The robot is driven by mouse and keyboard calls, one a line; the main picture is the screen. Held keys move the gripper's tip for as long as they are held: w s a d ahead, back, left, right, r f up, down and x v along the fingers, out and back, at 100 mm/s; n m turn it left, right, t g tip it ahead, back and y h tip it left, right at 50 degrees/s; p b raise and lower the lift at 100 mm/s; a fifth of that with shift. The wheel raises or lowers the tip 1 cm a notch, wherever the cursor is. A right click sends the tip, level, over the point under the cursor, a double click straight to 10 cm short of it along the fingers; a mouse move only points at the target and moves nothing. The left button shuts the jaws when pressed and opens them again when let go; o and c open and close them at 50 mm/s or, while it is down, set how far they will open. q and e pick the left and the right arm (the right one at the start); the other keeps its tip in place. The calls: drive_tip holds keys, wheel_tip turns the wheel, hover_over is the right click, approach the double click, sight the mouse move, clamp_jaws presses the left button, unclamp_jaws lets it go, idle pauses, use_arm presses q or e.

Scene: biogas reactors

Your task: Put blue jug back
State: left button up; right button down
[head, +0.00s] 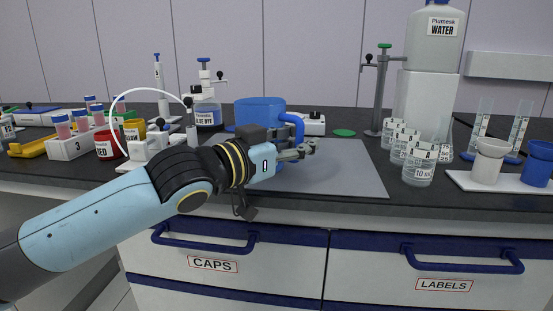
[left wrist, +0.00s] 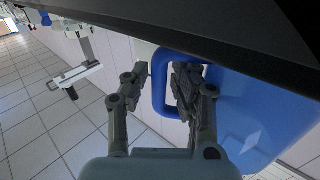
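The blue jug (head: 258,112) stands on the worktop behind my left forearm in the head view. Its lower part is hidden by my arm, and its handle (head: 297,128) points right. My left gripper (head: 308,148) is at the handle. In the left wrist view, the jug (left wrist: 245,115) fills the right side. The open fingers (left wrist: 160,75) stand on either side of the handle's outer bar (left wrist: 158,95), one finger overlapping the handle's opening. A gap shows between the bar and the left finger; contact on the other side is unclear. My right gripper is not in view.
A grey mat (head: 350,175) lies under my gripper. Labelled beakers (head: 418,165) and a white water tank (head: 432,60) stand to the right. A blue dye bottle (head: 207,112), a red cup (head: 108,145) and a tube rack (head: 75,145) stand left.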

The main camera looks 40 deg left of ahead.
use_arm(q)
drive_tip(key=shift+c, duration=0.4)
clamp_jaws()
drive_tip(key=shift+r, duration=0.1)
drive_tip(key=shift+r+p, duration=0.3)
drive_tip(key=shift+r, duration=0.15)
wheel_tip(320, 180, up, 4)
drive_tip(key=shift+f+p, duration=0.1)
drive_tip(key=shift+p, duration=0.8)
drive_tip(key=w+d+r, duration=0.4)
drive_tip(key=d+r, duration=0.2)
drive_tip(key=d, duration=0.5)
drive_tip(key=s+a+f+m+g+h, duration=0.1)
drive_tip(key=s+f+m+h, duration=0.3)
drive_tip(key=s, duration=0.7)
wheel_tip(320, 180, down, 3)
drive_tip(key=shift+f+g+h, duration=0.1)
drive_tip(key=shift+g+h, duration=0.4)
drive_tip(key=shift+h, duration=0.5)
